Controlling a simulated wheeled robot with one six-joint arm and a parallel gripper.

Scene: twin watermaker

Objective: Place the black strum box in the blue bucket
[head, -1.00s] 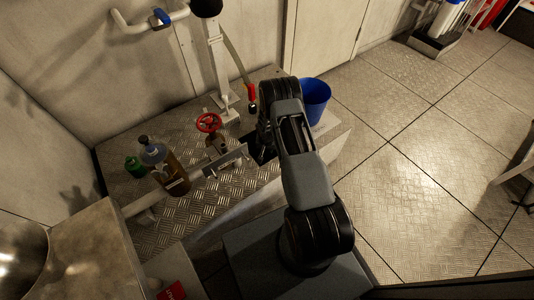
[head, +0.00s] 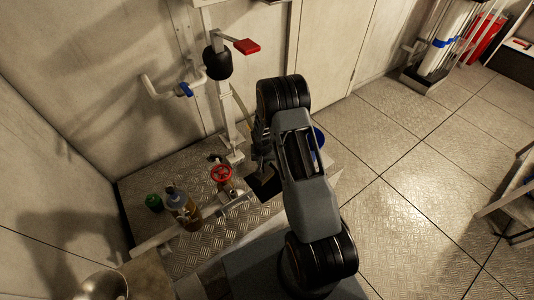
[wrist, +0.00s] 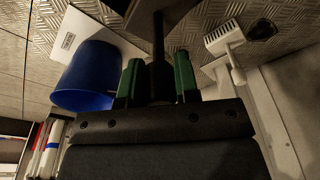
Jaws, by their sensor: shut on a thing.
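My gripper (wrist: 158,82) is shut on the black strum box (wrist: 158,18). In the wrist view its green fingers stand on both sides of a dark stem that runs up to the box at the top edge. In the head view the strum box (head: 264,187) hangs below my gripper (head: 262,156), over the metal plate platform. The blue bucket (wrist: 88,76) is left of my fingers in the wrist view, apart from the strum box. In the head view the bucket (head: 319,138) is mostly hidden behind my arm; its inside cannot be seen.
A red valve wheel (head: 221,174), a brown bottle (head: 184,212) and a green bottle (head: 154,202) stand left of the strum box. A white column (head: 226,110) with a red-handled lever (head: 246,46) rises behind. A white sheet (wrist: 68,42) lies by the bucket.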

